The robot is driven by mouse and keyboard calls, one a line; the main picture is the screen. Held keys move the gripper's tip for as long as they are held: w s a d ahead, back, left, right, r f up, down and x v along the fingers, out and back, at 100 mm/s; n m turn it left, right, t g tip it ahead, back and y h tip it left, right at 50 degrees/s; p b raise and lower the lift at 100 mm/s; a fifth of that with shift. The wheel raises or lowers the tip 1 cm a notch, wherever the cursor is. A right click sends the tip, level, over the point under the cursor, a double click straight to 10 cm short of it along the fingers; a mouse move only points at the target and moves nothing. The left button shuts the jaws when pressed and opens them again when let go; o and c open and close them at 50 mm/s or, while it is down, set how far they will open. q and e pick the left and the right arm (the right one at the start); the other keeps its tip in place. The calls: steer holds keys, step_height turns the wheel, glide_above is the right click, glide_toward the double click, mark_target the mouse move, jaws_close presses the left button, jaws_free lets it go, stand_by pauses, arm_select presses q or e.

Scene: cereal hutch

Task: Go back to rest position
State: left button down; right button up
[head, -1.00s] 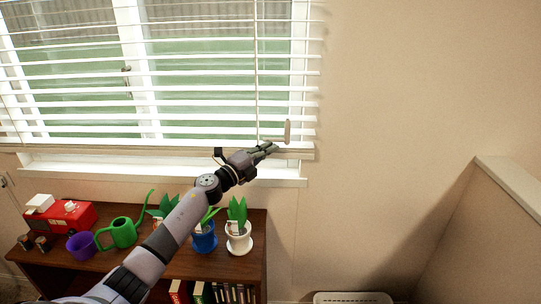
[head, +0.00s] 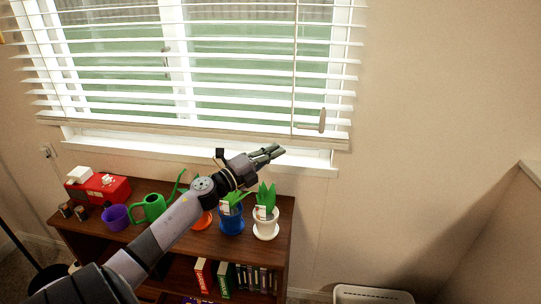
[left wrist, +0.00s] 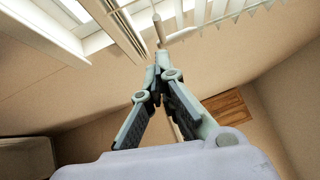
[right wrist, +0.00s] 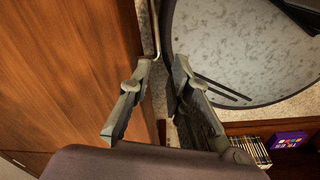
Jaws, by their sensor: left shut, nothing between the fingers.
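My left arm reaches in from the lower left in the head view, over the plant shelf. My left gripper (head: 279,151) is shut and empty, in front of the window sill. It lies below and left of the blind's cord pull (head: 322,120), apart from it. In the left wrist view its fingertips (left wrist: 159,62) meet, and a hanging pull (left wrist: 158,28) shows beyond them. My right gripper (right wrist: 164,62) shows only in the right wrist view. Its fingers stand apart with nothing between them, near a brown wooden surface.
A white basket (head: 372,293) stands lower right. A round grey-topped piece (right wrist: 245,45) lies beside my right gripper.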

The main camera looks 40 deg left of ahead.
arm_select(q)
steer(key=shift+s+a, duration=0.1)
steer(key=shift+s, duration=0.65)
